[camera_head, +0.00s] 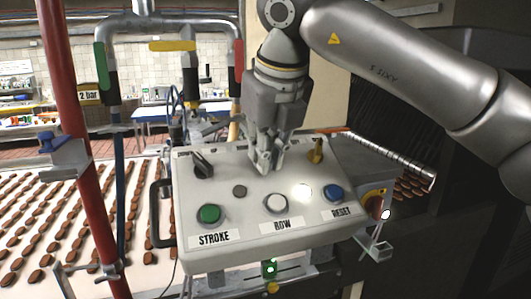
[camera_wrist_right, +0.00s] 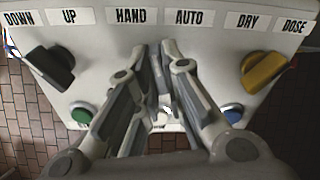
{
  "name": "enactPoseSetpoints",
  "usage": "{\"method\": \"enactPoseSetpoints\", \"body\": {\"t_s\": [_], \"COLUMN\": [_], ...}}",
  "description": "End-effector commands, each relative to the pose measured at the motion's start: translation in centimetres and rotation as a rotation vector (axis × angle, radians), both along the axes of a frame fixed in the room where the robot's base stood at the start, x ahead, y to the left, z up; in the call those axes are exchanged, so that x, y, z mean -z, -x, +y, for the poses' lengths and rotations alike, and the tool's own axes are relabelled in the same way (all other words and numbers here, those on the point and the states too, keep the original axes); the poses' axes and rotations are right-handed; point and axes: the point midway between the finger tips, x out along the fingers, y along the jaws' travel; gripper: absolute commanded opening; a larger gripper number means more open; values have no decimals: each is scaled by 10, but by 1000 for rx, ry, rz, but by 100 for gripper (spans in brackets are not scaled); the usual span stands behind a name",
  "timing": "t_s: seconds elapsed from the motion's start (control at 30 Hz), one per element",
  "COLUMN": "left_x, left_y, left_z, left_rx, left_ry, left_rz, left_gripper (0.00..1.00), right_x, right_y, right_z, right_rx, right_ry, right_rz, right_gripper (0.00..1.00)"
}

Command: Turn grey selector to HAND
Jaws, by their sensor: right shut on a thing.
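My right gripper (camera_head: 267,163) reaches down onto the middle of the control panel (camera_head: 222,168). It is shut on the grey selector, which its fingers mostly hide in the head view. In the right wrist view my right gripper (camera_wrist_right: 157,50) has a finger on each side of a narrow grey piece, the grey selector (camera_wrist_right: 158,75). The HAND label (camera_wrist_right: 131,16) is up and left of it, and the AUTO label (camera_wrist_right: 189,17) up and right. I cannot tell clearly which label the selector points to. My left gripper is not in view.
A black selector (camera_head: 203,164) is at the panel's left, a yellow selector (camera_head: 317,150) at its right. Green STROKE (camera_head: 209,214), white ROW (camera_head: 276,203) and blue RESET (camera_head: 334,193) buttons line the front. A red post (camera_head: 78,130) stands left, by rows of brown biscuits (camera_head: 35,220).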

Motion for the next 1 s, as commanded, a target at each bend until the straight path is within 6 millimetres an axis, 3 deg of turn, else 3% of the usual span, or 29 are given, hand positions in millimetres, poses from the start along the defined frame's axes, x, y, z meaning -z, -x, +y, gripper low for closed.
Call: {"method": "enactPoseSetpoints", "body": {"t_s": [0.4,1.0], "left_x": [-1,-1], "left_y": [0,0], "left_z": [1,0], "left_rx": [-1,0], "left_ry": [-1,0], "left_rz": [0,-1], "left_gripper": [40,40], "right_x": [-2,-2], "right_y": [0,-1], "right_z": [0,0], "right_rx": [-212,-262], "right_ry": [113,141], "right_rz": [-41,-51], "right_gripper": [0,0]}}
